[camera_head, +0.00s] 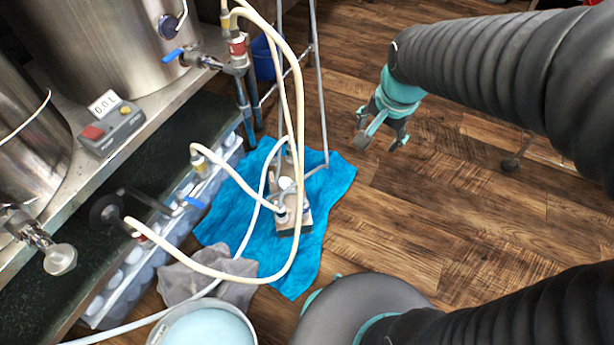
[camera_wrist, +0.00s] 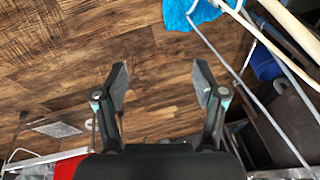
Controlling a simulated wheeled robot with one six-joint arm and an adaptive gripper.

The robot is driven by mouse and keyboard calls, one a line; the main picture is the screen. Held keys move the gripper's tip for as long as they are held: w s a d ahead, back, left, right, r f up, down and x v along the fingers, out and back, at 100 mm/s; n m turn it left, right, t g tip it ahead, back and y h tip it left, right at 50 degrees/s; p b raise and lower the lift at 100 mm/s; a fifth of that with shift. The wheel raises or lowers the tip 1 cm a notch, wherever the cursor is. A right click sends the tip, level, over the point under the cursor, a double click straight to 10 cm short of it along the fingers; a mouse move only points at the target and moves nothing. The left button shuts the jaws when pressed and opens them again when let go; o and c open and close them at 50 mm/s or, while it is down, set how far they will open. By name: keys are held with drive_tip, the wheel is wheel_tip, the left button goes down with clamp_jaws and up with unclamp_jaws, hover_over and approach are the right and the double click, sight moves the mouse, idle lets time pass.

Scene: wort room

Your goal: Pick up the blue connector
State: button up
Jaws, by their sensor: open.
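My gripper (camera_head: 381,139) is open and empty over the wooden floor, well to the right of that fitting. In the wrist view its two fingers (camera_wrist: 161,82) are spread wide with only floor between them. No blue connector can be made out in the wrist view.
Valves with blue handles (camera_head: 172,55) and looping cream hoses (camera_head: 300,160) stand at left. A pump (camera_head: 290,205) rests on a blue cloth (camera_head: 320,200). A blue bucket (camera_head: 264,58) is behind thin metal legs. A control box (camera_head: 112,130) sits on the ledge. Floor at right is mostly clear.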

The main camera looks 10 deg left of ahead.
drive_tip(key=w+a+f+m+g+b, duration=0.1)
drive_tip(key=w+a+f, duration=0.15)
drive_tip(key=f, duration=0.25)
drive_tip(key=w+a+f+m+b, duration=0.1)
drive_tip(key=w+a+f+m, duration=0.15)
drive_tip(key=f, duration=0.25)
drive_tip(key=m+g+b, duration=0.2)
drive_tip(key=m+b, duration=0.1)
drive_tip(key=m, duration=0.2)
hover_over(302, 199)
drive_tip(key=shift+h, duration=0.3)
wheel_tip(302, 199, down, 22)
drive_tip(key=shift+f, duration=0.15)
wheel_tip(302, 199, down, 9)
drive_tip(key=shift+r+b, duration=0.2)
drive_tip(key=shift+b, duration=0.25)
drive_tip(key=shift+s+d+f+b, duration=0.1)
drive_tip(key=shift+f+b, duration=0.15)
drive_tip(key=shift+f, duration=1.2)
drive_tip(key=shift+s+d+f+b, duration=0.1)
drive_tip(key=shift+f+b, duration=0.1)
drive_tip(key=shift+f, duration=1.25)
drive_tip(key=c, duration=1.3)
